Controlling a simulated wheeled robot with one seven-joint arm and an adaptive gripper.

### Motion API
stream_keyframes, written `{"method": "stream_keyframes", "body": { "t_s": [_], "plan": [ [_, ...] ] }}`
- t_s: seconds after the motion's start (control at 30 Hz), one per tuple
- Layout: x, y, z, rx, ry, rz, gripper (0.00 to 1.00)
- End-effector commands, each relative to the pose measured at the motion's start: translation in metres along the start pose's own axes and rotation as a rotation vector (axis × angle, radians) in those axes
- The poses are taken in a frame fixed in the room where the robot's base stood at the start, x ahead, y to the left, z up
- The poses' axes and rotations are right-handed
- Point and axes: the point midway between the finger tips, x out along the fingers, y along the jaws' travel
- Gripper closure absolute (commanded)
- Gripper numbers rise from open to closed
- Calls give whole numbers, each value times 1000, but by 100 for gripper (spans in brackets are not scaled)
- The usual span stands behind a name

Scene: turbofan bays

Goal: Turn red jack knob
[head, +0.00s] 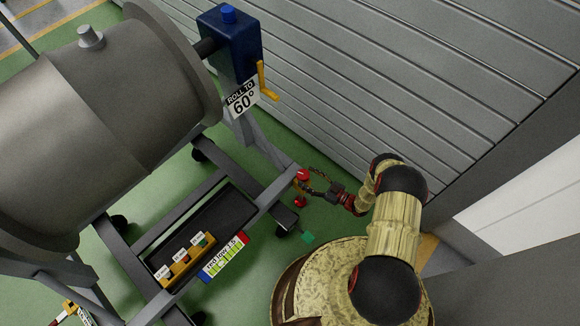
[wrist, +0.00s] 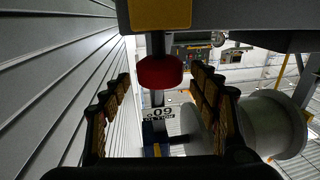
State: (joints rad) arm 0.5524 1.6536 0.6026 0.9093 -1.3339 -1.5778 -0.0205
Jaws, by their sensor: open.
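A red jack knob (wrist: 160,73) sits on a grey shaft between my gripper's fingers in the wrist view, with a yellow block (wrist: 160,12) at the top of the picture. My gripper (wrist: 161,82) is open, with one finger on each side of the knob and visible gaps to it. In the head view, my gripper (head: 315,183) is at the corner of the grey stand. Two red parts show there, an upper one (head: 303,175) and a lower one (head: 299,203). I cannot tell which of them is the knob between the fingers.
A large grey drum (head: 130,95) rests on the wheeled stand (head: 262,205). A blue box (head: 232,45) with a yellow crank and a "ROLL TO 60°" sign (head: 242,98) stands above. A slatted grey wall (head: 400,80) runs close behind my arm. A tray holds a yellow block (head: 186,259).

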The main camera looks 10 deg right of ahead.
Motion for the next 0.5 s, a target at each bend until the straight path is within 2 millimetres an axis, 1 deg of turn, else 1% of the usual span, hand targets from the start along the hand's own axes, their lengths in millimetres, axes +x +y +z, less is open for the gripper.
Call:
{"method": "stream_keyframes", "body": {
  "t_s": [0.17,0.4,0.5],
  "plan": [
    [20,-1,1,-2,0,-4,39],
    [57,-1,2,0,-1,-4,39],
    [68,0,2,0,-1,-3,39]
  ]
}}
